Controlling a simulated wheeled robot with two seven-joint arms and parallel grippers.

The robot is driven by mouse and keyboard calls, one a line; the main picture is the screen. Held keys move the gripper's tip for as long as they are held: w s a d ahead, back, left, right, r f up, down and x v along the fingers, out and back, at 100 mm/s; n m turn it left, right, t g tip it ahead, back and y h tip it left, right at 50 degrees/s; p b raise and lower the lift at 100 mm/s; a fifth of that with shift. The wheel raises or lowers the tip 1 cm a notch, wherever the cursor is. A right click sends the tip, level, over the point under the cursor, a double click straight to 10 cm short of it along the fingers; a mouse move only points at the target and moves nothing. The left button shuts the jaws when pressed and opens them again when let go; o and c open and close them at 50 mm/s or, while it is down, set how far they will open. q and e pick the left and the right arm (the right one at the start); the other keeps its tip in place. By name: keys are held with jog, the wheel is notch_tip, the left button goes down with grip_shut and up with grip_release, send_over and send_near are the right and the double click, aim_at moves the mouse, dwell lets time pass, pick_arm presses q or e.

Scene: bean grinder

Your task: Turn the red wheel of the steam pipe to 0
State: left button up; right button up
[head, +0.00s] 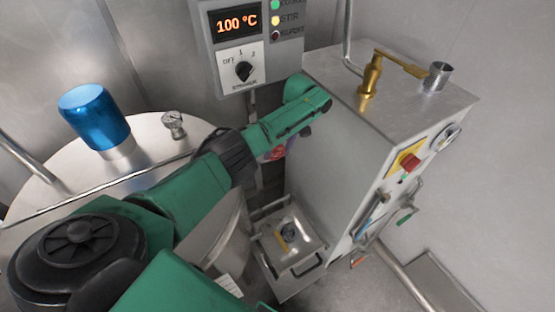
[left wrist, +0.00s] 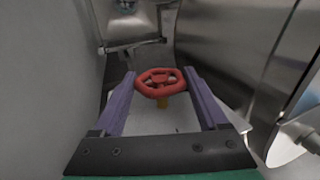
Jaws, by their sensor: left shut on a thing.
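The red wheel (left wrist: 160,76) of the steam pipe lies between the two purple fingers of my left gripper (left wrist: 159,74) in the left wrist view. The fingers are shut on its rim from both sides. In the head view, only a small part of the red wheel (head: 278,152) shows beneath my green left arm, which hides most of the gripper. No number or mark for the wheel's position can be read. My right gripper is not in view.
A grey metal cabinet (head: 335,140) with a brass tap (head: 371,77) stands close right of my arm. A control box (head: 240,45) reading 100 °C is on the wall behind. A round steel vessel lid (head: 50,195) with a blue cap (head: 95,115) is at the left.

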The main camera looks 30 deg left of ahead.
pick_arm(q)
jog(key=shift+b, duration=0.4)
jog(key=o, duration=1.3)
